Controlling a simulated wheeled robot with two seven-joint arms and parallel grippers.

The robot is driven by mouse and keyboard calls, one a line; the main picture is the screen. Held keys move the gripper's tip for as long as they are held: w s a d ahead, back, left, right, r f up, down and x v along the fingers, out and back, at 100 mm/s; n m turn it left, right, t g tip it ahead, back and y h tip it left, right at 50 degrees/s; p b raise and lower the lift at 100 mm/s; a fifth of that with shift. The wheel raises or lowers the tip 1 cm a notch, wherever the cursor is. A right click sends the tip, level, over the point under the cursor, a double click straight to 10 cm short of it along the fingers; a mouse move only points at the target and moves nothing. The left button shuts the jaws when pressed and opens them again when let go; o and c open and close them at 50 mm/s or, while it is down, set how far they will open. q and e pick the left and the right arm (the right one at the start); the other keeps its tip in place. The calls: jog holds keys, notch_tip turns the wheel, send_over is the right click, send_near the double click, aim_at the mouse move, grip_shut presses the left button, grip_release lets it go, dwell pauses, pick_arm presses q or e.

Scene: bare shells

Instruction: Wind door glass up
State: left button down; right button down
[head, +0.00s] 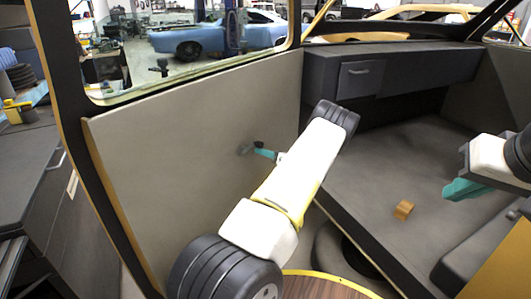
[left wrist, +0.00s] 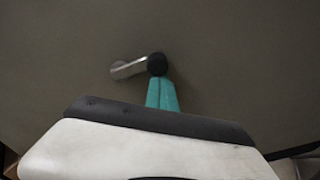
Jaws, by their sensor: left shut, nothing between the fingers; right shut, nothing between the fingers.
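The grey-beige door panel (head: 190,140) stands at the left in the head view, with its window opening above. I cannot make out where the glass edge is. The window crank (head: 244,149) is on the panel. In the left wrist view the crank has a short silver arm (left wrist: 128,69) pointing left and a round black knob (left wrist: 157,63). My left gripper (head: 263,153) has its teal fingers closed together, tips at the knob's lower side; I cannot tell whether they touch it. The fingers also show in the left wrist view (left wrist: 162,92). My right gripper (head: 464,190) is shut and empty at the right.
A dark dashboard with a glovebox (head: 359,78) lies ahead. A small orange-brown block (head: 404,209) lies on the dark flat surface below it. A dark cabinet (head: 35,200) stands outside the door at left. The space between my two grippers is clear.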

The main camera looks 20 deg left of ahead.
aim_at(261, 144)
pick_arm(q)
jog(key=shift+w+r, duration=0.2)
jog(key=shift+r, duration=0.4)
jog(key=shift+w+d+r, duration=0.1)
jog(key=shift+w+r, duration=0.05)
jog(key=shift+r, duration=0.75)
jog(key=shift+s+r, duration=0.35)
jog(key=shift+r, duration=0.35)
